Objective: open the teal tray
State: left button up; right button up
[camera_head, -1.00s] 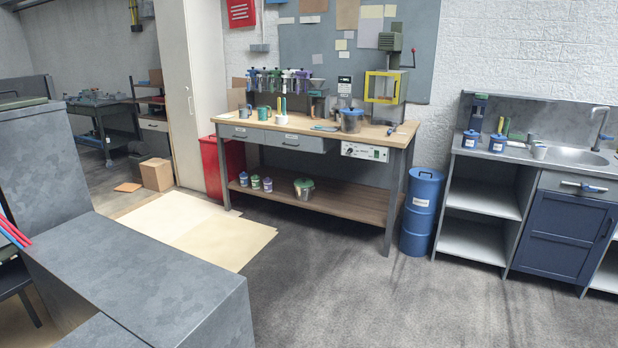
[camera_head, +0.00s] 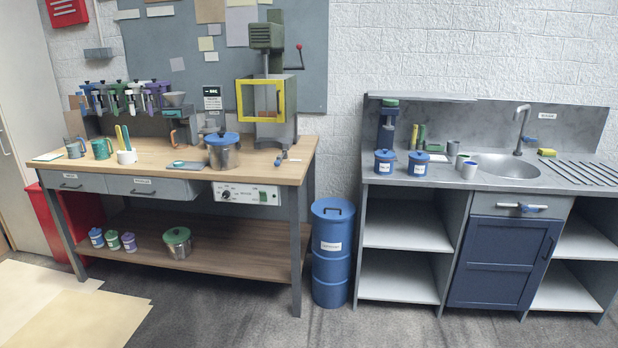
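I cannot clearly pick out a teal tray in the head view. A small flat teal item (camera_head: 188,166) lies on the wooden top of the workbench (camera_head: 275,168); I cannot tell whether it is a tray. Under the bench top are two shut grey drawers, a left one (camera_head: 85,184) and a right one (camera_head: 160,190), with dark handles and a label on the right one. Neither of my grippers is in view.
A blue-lidded steel pot (camera_head: 223,157) and a yellow-framed press (camera_head: 268,100) stand on the bench. A blue drum (camera_head: 332,262) stands between the bench and the sink unit (camera_head: 500,262). Dark floor in front is clear.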

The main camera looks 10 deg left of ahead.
aim_at(167, 113)
jog(key=i+j+u, duration=0.1)
jog(key=i+u, duration=0.35)
jog(key=i+l+u, duration=0.1)
jog(key=i+u, duration=0.35)
jog(key=i+l+u, duration=0.4)
jog(key=i, duration=0.2)
jog(key=i+j+u, duration=0.2)
jog(key=u, duration=0.2)
jog(key=i+u, duration=0.75)
jog(key=i+j+z, duration=0.15)
jog(key=i, duration=0.3)
jog(key=i+j+z, duration=0.15)
jog(key=i, duration=0.3)
jog(key=i+j+z, duration=0.2)
jog(key=z, duration=0.2)
jog(key=i+j+z, duration=0.3)
jog(key=z, duration=0.15)
jog(key=i+j+z, duration=0.25)
jog(key=z, duration=0.15)
jog(key=i+j+z, duration=0.1)
jog(key=j+z, duration=0.3)
jog(key=j, duration=0.15)
